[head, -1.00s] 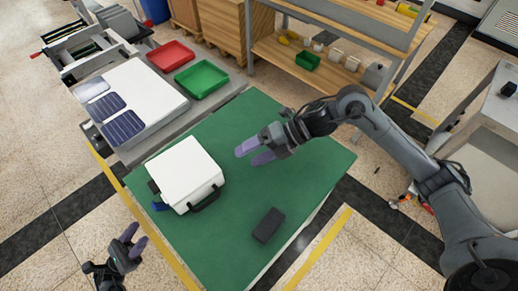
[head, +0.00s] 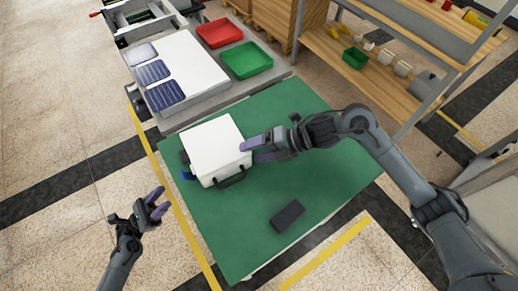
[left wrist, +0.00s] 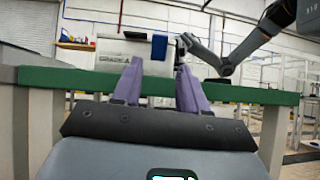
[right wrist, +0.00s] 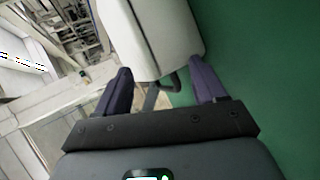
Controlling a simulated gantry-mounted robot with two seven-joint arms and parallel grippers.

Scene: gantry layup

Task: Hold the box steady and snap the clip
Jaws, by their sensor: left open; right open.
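A white box (head: 215,146) sits on the green table near its left edge. It has a dark handle (head: 230,177) on its front side and a blue clip (head: 187,175) on its left side. The blue clip also shows in the left wrist view (left wrist: 160,46). My right gripper (head: 244,151) is open beside the box's right side; in the right wrist view the box (right wrist: 160,35) shows beyond and partly between its fingers. My left gripper (head: 160,203) is open and empty, off the table's left edge, apart from the box. I cannot tell whether the right fingers touch the box.
A dark block (head: 287,216) lies on the green table (head: 245,235) near its front right edge. Red (head: 220,33) and green (head: 246,60) trays stand behind, next to a white panel with solar cells (head: 200,80). The right half of the table is mostly clear.

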